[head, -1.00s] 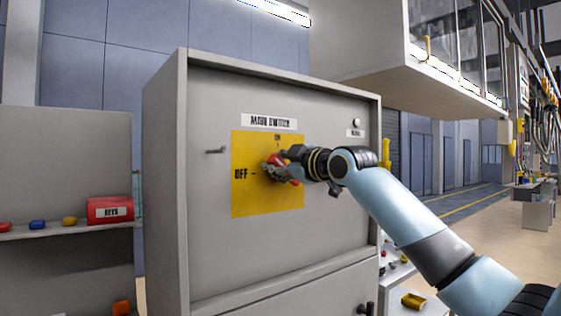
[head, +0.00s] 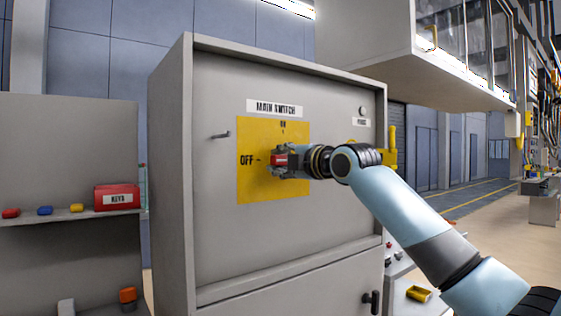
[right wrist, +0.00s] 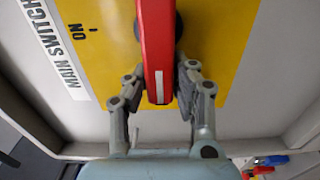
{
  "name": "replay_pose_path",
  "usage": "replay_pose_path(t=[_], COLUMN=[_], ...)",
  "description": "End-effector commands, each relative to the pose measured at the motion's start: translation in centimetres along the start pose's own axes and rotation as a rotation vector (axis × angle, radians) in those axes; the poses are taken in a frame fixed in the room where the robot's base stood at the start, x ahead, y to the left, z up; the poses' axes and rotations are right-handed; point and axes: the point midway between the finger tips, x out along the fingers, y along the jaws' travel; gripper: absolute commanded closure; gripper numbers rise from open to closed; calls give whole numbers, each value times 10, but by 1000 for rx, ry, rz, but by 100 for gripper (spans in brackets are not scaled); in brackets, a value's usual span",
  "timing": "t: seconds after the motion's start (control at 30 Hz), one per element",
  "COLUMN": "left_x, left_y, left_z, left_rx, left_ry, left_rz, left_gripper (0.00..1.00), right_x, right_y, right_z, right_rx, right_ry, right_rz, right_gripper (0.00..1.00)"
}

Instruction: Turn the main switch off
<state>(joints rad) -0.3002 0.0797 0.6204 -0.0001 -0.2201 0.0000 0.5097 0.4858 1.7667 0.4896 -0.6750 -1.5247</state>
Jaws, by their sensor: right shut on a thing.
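The main switch is a red handle (head: 280,159) on a yellow plate (head: 255,188) on the grey cabinet front. In the head view the handle lies about level, in line with the OFF mark at the plate's left; the ON mark is above. My right gripper (head: 284,164) is shut on the handle and partly hides it. In the right wrist view the fingers (right wrist: 160,78) are on both sides of the red handle (right wrist: 157,40), with its white stripe between them. The dark hub shows behind the handle. My left gripper is not in view.
The grey cabinet (head: 335,215) has a small hook (head: 220,134) left of the plate and a dark handle on its lower door. A shelf with a red keys box (head: 117,197) is at left. A wall box (head: 365,45) overhangs at upper right.

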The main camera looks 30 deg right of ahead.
Motion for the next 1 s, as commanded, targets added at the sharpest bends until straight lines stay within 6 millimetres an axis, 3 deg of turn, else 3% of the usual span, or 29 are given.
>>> replay_pose_path(t=[0.47, 0.5, 0.67, 1.0], left_x=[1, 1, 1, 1], left_y=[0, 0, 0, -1], left_z=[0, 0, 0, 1], left_rx=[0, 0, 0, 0], left_ry=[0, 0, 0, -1], left_rz=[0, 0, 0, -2], left_gripper=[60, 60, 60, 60], right_x=[0, 0, 0, -4], right_y=[-2, -3, -2, -1], right_z=[0, 0, 0, 0], right_rx=[-15, -15, -14, -15], right_ry=[0, 0, 0, -1], right_rz=[-4, -4, -3, -2], right_gripper=[100, 75, 54, 52])
